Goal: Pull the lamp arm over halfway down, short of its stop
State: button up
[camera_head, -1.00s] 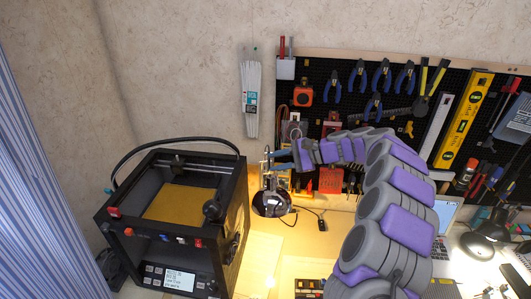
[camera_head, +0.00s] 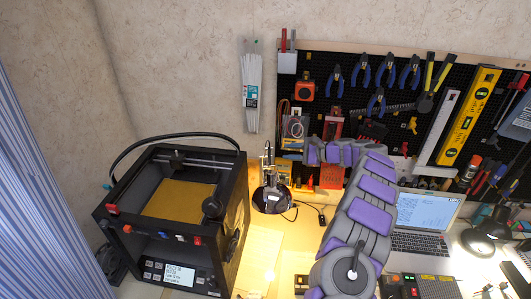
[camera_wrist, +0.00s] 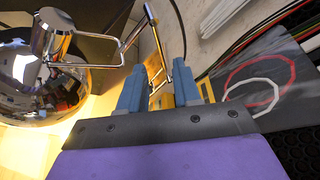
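The desk lamp's shiny chrome shade (camera_head: 268,200) hangs low beside the printer. Its thin lamp arm (camera_head: 267,158) rises above it. In the wrist view the chrome shade (camera_wrist: 30,85) fills the left side, and the bent metal lamp arm (camera_wrist: 157,38) runs from it toward my fingers. My gripper (camera_wrist: 160,72) is open, with its two blue fingers apart. A part of the lamp arm shows in the gap between the fingers; I cannot tell whether they touch it. In the head view my gripper (camera_head: 284,150) is small, just right of the lamp arm.
A black 3D printer (camera_head: 175,215) stands close to the left of the lamp. The pegboard (camera_head: 350,115) with pliers and other tools is behind my arm. A laptop (camera_head: 422,222) and a black lamp (camera_head: 488,232) are at right. Some desk below the chrome lamp is clear.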

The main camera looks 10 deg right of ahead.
jog(key=x, duration=0.9)
jog(key=shift+f, duration=0.1)
jog(key=shift+x, duration=0.8)
jog(key=shift+r, duration=0.2)
grip_shut()
